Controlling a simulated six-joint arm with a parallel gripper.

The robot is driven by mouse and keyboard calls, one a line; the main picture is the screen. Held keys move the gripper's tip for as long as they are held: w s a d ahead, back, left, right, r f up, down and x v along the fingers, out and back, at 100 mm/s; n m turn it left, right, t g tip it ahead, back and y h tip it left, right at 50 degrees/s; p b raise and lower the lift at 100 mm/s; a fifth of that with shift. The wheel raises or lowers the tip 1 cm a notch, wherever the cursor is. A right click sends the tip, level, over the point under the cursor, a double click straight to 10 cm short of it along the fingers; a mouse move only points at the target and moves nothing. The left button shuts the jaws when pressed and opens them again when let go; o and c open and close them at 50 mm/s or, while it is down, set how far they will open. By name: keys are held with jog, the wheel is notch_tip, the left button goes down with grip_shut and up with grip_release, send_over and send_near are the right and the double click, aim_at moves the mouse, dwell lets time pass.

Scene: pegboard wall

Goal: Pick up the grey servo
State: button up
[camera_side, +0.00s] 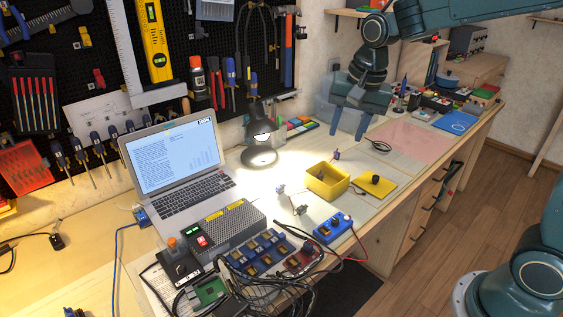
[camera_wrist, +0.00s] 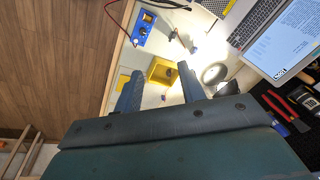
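My gripper (camera_side: 348,132) is open and empty, high above the bench behind the yellow bin (camera_side: 313,189). In the wrist view its two fingers (camera_wrist: 161,82) stand apart, with the bin (camera_wrist: 155,79) showing between them. A small greyish piece (camera_side: 281,190), possibly the grey servo, lies on the bench left of the bin; it looks pale in the wrist view (camera_wrist: 194,48). A similar small dark-and-light piece (camera_side: 300,209) lies nearer the front. A small bluish piece (camera_side: 336,155) lies behind the bin. They are too small to tell which is the grey servo.
A lit desk lamp (camera_side: 261,138) and a laptop (camera_side: 180,165) stand at the back left. A blue device (camera_side: 333,228) with a red lead and a yellow pad (camera_side: 373,187) lie near the front edge. Cables crowd the lower middle.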

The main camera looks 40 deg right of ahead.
jog(key=w+f+m+g, duration=0.1)
jog(key=w+f+m, duration=0.3)
jog(key=w+f, duration=0.4)
jog(key=m+g, duration=0.2)
jog(key=m, duration=0.2)
send_over(302, 207)
notch_tip(302, 207, down, 10)
jog(key=shift+w, duration=0.1)
jog(key=shift+f, duration=4.25)
jog(key=shift+f, duration=0.1)
jog(key=shift+f, duration=2.45)
jog(key=shift+c, duration=0.2)
grip_shut()
